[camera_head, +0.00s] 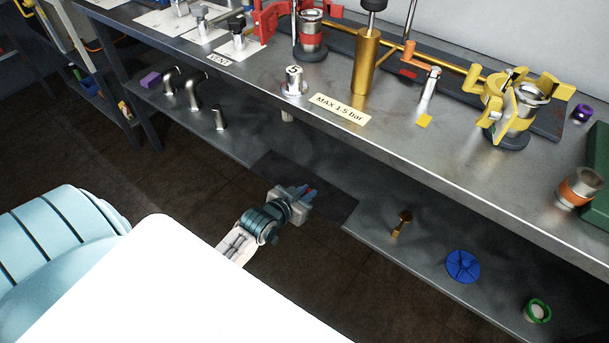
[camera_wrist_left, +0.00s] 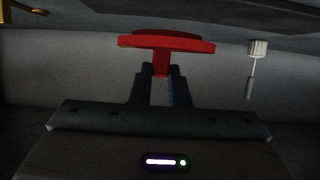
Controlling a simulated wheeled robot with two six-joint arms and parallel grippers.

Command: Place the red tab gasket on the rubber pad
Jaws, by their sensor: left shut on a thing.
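My left gripper (camera_head: 309,191) is shut on the red tab gasket (camera_wrist_left: 165,42). In the left wrist view the fingers (camera_wrist_left: 160,82) pinch its narrow tab, and its wide curved body lies beyond the tips. In the head view only a small bit of red shows at the fingertips. The dark rubber pad (camera_head: 335,207) lies flat on the lower shelf, and the gripper appears over it, partly hiding it. I cannot tell the exact height of the gasket above the pad. My right gripper is not in view.
The upper bench (camera_head: 250,85) overhangs the lower shelf. Right of the pad stand a brass piece (camera_head: 402,222), a blue wheel-like part (camera_head: 463,266) and a green ring (camera_head: 537,311). Several metal elbows (camera_head: 193,90) stand to the left.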

